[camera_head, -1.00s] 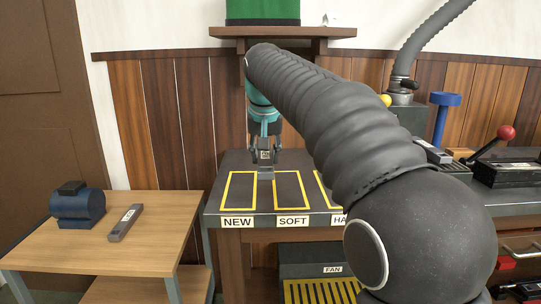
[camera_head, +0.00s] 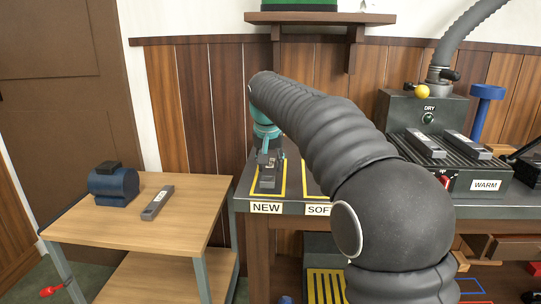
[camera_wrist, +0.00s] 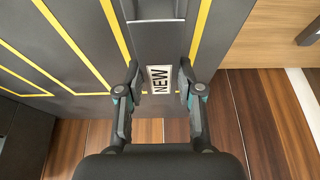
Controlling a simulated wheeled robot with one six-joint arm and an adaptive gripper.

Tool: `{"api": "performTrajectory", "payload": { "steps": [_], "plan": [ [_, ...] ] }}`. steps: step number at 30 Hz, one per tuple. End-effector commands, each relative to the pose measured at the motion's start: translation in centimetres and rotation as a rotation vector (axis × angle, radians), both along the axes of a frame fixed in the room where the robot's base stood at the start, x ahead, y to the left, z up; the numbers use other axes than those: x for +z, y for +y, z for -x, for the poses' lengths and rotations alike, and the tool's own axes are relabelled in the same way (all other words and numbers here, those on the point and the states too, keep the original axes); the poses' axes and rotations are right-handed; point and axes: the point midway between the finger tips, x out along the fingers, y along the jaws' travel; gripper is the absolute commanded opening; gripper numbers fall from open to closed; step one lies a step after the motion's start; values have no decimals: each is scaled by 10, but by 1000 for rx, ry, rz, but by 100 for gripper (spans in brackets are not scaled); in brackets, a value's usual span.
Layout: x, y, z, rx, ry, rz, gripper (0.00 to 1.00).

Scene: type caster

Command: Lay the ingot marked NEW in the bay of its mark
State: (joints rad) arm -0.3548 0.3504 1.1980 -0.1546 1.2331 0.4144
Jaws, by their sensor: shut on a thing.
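My gripper (camera_head: 268,158) is shut on a grey ingot (camera_head: 267,181), at the bay over the NEW plate (camera_head: 266,208). In the wrist view the fingers (camera_wrist: 159,82) grip both sides of the ingot (camera_wrist: 162,42), and its white label reads NEW. The bay's yellow outline (camera_head: 283,180) runs along both sides of the ingot, which lies roughly in line with it. The ingot is at or very close to the bench top; I cannot tell whether it touches.
The SOFT bay (camera_head: 306,178) is to the right, partly hidden by my arm. A wooden table (camera_head: 190,225) at left holds another ingot (camera_head: 157,202) and a blue device (camera_head: 113,187). A WARM plate (camera_head: 459,172) at right carries two ingots.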

Motion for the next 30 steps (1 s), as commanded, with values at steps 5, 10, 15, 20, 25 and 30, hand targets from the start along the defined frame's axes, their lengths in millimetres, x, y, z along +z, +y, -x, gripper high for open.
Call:
{"api": "performTrajectory", "payload": {
  "steps": [5, 10, 15, 20, 25, 30],
  "plan": [
    [-4, 0, 0, 0, -8, -2, 0],
    [-4, 0, 0, 0, -8, -3, 0],
    [-7, 0, 0, 0, -8, -3, 0],
    [-9, 0, 0, 0, -2, -1, 61],
    [-9, 0, 0, 0, -2, -1, 61],
    [-5, 0, 1, 0, -3, -1, 61]
  ]
}}
